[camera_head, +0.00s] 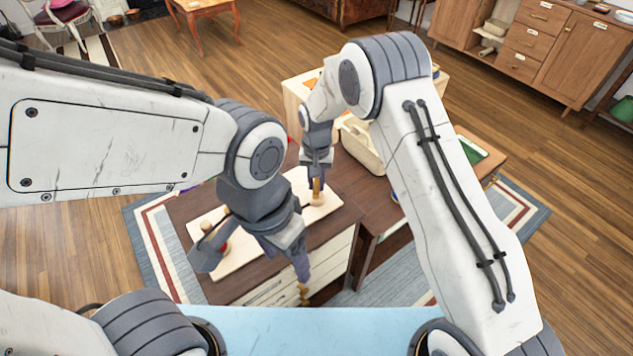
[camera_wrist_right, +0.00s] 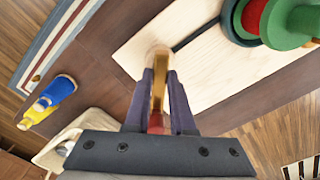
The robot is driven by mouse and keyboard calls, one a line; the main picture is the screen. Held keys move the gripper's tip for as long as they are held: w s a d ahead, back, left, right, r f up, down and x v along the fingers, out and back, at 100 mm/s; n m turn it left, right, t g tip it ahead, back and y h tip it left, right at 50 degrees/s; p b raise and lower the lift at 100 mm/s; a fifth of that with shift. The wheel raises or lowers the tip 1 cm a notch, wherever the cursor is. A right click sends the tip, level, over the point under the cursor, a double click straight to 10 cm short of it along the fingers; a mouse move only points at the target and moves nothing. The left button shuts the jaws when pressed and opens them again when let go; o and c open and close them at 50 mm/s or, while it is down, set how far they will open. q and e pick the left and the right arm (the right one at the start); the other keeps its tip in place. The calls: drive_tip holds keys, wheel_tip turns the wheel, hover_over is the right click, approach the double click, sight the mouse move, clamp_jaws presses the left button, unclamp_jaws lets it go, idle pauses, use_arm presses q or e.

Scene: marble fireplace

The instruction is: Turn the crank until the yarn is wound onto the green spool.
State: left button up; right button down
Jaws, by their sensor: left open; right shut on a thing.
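In the right wrist view my right gripper (camera_wrist_right: 160,78) is shut around the upright wooden crank handle (camera_wrist_right: 158,62). A dark crank arm (camera_wrist_right: 197,35) runs from the handle's foot toward the green spool (camera_wrist_right: 292,25) at the upper right. Red yarn (camera_wrist_right: 254,16) shows beside the green; how much is wound on cannot be told. In the head view my right gripper (camera_head: 316,176) is over the right part of the pale board (camera_head: 270,222). My left gripper (camera_head: 252,266) is open above the board's front left and hides much of it. A bit of red shows by its left finger.
The board lies on a dark wooden desk (camera_head: 345,200) with pale drawers (camera_head: 330,262). A cream container (camera_head: 362,148) stands behind my right gripper. Blue and yellow spools (camera_wrist_right: 60,88) show in the right wrist view. A green-topped item (camera_head: 472,150) lies at the desk's right.

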sight(317, 185)
drive_tip(key=m, duration=0.5)
drive_tip(key=shift+r, duration=0.1)
drive_tip(key=shift+w, duration=0.1)
idle(0.3)
drive_tip(key=c, duration=0.8)
unclamp_jaws()
drive_tip(key=shift+o, duration=0.2)
wheel_tip(317, 185, up, 10)
drive_tip(key=b, duration=0.1)
drive_tip(key=shift+r, duration=0.2)
